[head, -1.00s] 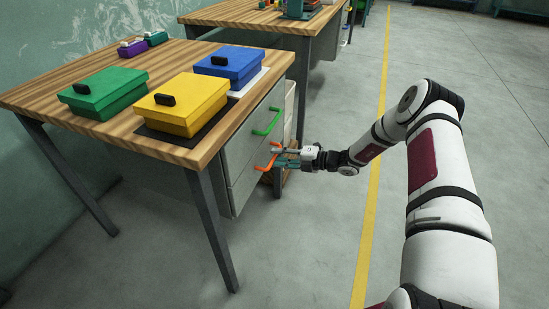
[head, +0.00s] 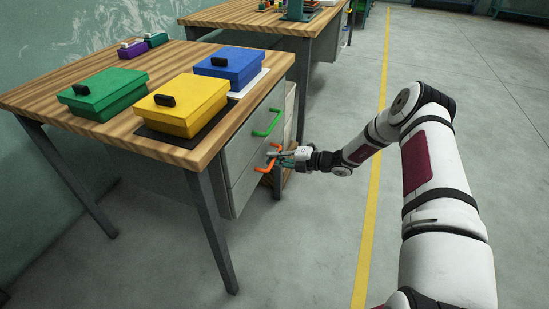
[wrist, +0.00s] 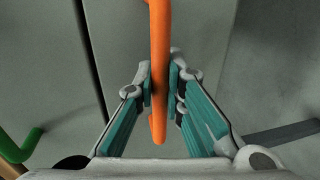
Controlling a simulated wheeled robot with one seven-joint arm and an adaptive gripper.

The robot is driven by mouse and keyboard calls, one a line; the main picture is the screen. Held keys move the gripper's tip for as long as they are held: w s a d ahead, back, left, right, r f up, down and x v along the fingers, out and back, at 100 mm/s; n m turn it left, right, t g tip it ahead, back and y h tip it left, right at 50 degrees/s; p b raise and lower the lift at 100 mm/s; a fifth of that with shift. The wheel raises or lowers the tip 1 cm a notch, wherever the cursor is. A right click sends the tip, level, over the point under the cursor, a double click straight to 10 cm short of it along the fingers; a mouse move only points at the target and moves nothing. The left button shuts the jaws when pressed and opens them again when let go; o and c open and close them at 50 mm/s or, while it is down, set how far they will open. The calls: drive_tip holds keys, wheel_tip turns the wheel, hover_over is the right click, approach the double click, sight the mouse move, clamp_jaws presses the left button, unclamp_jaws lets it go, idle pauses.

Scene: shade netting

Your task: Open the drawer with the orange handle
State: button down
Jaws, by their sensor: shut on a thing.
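The orange handle (head: 263,169) is on the lower drawer (head: 240,190) of the grey unit under the near wooden table. In the wrist view the orange handle (wrist: 160,60) runs down between the teal finger pads. My gripper (head: 280,157) is shut on this handle, and it also shows in the wrist view (wrist: 160,92) with a finger on each side. The lower drawer looks flush with the unit's front. Part of the handle is hidden by my fingers in the head view.
A green handle (head: 267,122) is on the drawer above. Green (head: 103,92), yellow (head: 181,104) and blue (head: 230,65) lidded boxes stand on the table (head: 60,95). A dark table leg (head: 212,230) stands left of the drawers. The floor to the right is clear.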

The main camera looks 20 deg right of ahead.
drive_tip(key=f+v, duration=0.3)
drive_tip(key=v, duration=1.1)
drive_tip(key=d+f+b+v, duration=0.1)
drive_tip(key=f+v, duration=0.2)
drive_tip(key=v, duration=1.2)
drive_tip(key=shift+s, duration=0.3)
drive_tip(key=c, duration=1.7)
unclamp_jaws()
drive_tip(key=shift+o, duration=0.2)
drive_tip(key=shift+d, duration=0.15)
drive_tip(key=v, duration=1.1)
drive_tip(key=shift+s+d, duration=0.25)
drive_tip(key=shift+d, duration=0.05)
